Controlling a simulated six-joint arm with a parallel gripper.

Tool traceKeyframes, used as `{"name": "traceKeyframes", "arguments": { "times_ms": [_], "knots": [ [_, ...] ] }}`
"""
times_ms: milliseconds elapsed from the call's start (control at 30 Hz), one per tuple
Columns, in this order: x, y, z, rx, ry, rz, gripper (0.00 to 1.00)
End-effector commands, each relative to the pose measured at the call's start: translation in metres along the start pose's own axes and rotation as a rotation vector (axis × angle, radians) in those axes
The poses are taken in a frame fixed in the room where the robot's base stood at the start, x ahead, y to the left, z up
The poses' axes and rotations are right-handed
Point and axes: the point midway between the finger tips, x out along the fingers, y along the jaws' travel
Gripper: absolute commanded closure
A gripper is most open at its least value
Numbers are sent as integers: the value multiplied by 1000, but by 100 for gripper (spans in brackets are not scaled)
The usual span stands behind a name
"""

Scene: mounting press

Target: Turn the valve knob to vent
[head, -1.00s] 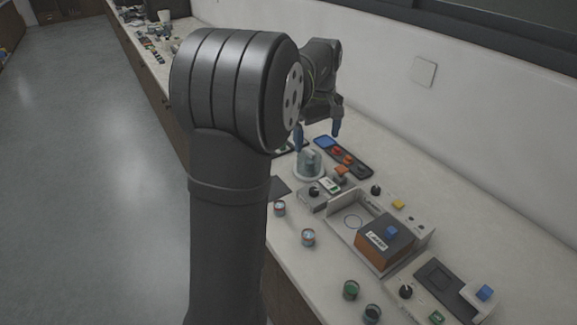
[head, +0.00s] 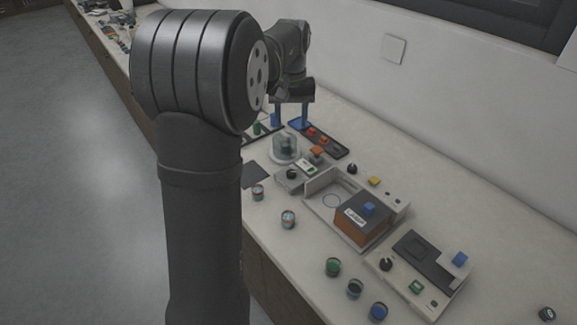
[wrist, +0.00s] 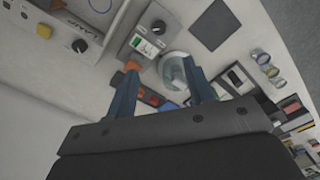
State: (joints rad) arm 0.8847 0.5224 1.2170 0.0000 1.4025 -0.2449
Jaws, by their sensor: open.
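A grey box with a black knob (head: 292,174) and a small display with green on it (head: 306,167) stands beside a clear dome (head: 285,147). The same black knob (wrist: 158,27) and dome (wrist: 173,70) show in the wrist view. The knob's markings are too small to read. An orange cap (wrist: 132,66) is by the box's end. My gripper (head: 290,122) is open and empty, its two blue fingers pointing down behind the dome in the head view. In the wrist view my gripper (wrist: 160,70) has its fingertips apart, near the orange cap and the dome, away from the knob.
A press with an orange and dark block (head: 362,228) and another black knob (head: 352,168) stands to the right. A unit with a black knob (head: 386,264) is nearer. A dark tray (head: 330,143) lies behind. Several small jars stand along the front edge.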

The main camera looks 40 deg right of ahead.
Motion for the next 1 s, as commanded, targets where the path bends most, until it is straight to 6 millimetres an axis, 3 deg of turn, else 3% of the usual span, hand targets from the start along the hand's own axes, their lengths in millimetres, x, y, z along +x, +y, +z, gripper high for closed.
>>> {"name": "traceKeyframes", "arguments": {
  "times_ms": [300, 500, 767, 1000],
  "knots": [
    [5, 1, -1, 659, -1, 0, 52],
    [8, 2, -1, 991, 0, 0, 52],
    [12, 2, -1, 1150, 0, 0, 52],
    [45, 2, 0, 1152, -4, 1, 52]
  ]
}}
